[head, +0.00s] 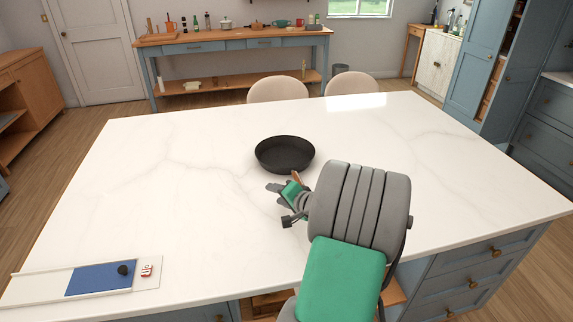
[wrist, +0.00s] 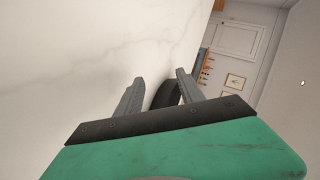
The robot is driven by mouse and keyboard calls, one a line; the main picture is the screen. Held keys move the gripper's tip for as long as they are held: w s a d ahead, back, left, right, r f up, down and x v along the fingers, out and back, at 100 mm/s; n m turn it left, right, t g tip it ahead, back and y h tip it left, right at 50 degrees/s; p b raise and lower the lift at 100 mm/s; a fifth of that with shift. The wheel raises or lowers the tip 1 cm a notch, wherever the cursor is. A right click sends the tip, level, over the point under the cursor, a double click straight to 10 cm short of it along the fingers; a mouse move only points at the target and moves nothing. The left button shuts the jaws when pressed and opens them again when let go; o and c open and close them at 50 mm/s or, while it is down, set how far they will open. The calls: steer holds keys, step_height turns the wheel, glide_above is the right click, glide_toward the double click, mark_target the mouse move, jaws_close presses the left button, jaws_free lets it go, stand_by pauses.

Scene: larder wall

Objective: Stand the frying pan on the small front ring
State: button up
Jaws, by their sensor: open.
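The black round frying pan (head: 285,154) sits upright on the white marble island top (head: 190,200), near its middle. A short brown piece, perhaps its handle (head: 296,176), points from the pan toward my gripper. My gripper (head: 282,187) is open and just in front of the pan, low over the marble. In the wrist view the two grey fingers (wrist: 160,80) are apart, with part of the dark pan (wrist: 166,95) showing beyond and between them. The handle is mostly hidden by my gripper. I cannot make out a cooking ring in either view.
A flat white and blue board (head: 98,278) with a dark knob lies at the island's front left. Two pale chairs (head: 278,89) stand behind the island. The marble around the pan is clear. A blue table (head: 225,42) with kitchenware stands at the back wall.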

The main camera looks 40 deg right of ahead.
mark_target(299, 178)
steer(key=s+d+m+h, duration=0.1)
steer(key=d, duration=0.2)
steer(key=s+d+m+t+h, duration=0.1)
steer(key=s+d+m, duration=0.1)
steer(key=d, duration=0.1)
steer(key=s+d+m+h, duration=0.1)
steer(key=s+d+m, duration=0.1)
steer(key=d, duration=0.1)
steer(key=shift+f+t, duration=0.25)
steer(key=shift+t, duration=0.15)
steer(key=p+x, duration=0.2)
steer(key=x, duration=0.5)
steer(key=shift+w+r, duration=0.1)
steer(key=shift+w, duration=0.3)
jaws_close()
steer(key=shift+r, duration=0.2)
